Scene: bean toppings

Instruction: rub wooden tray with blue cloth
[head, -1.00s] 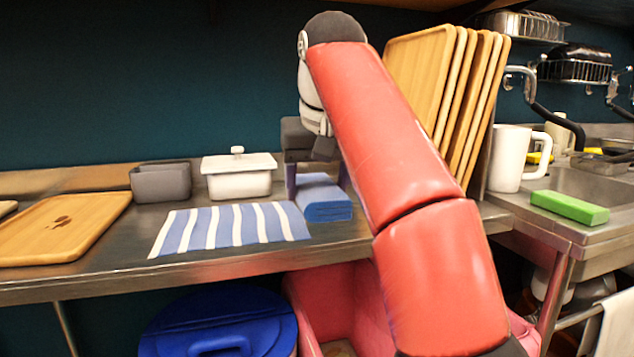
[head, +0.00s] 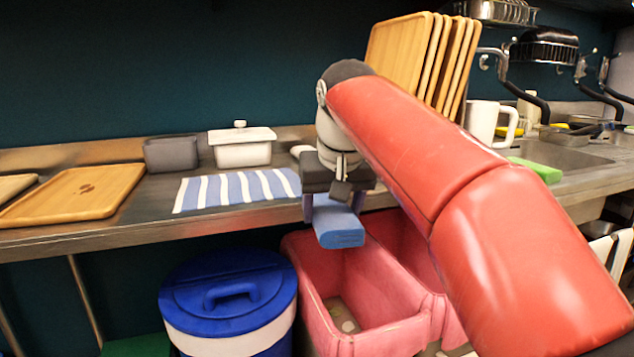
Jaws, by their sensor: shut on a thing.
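My gripper (head: 335,203) is shut on the folded blue cloth (head: 338,232). It holds the cloth off the counter, at or just in front of the counter's front edge and above the pink bin. The upper part of the cloth is hidden between the fingers. A wooden tray (head: 95,194) lies flat on the counter at the left, with a small dark brown mark near its middle. The gripper and cloth are well to the right of this tray and apart from it.
A blue-and-white striped cloth (head: 238,190) lies between tray and gripper. Behind it are a grey container (head: 171,154) and a white lidded box (head: 242,150). Several wooden trays (head: 398,55) stand upright behind my arm. A blue-lidded bin (head: 228,291) and a pink bin (head: 375,300) are below.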

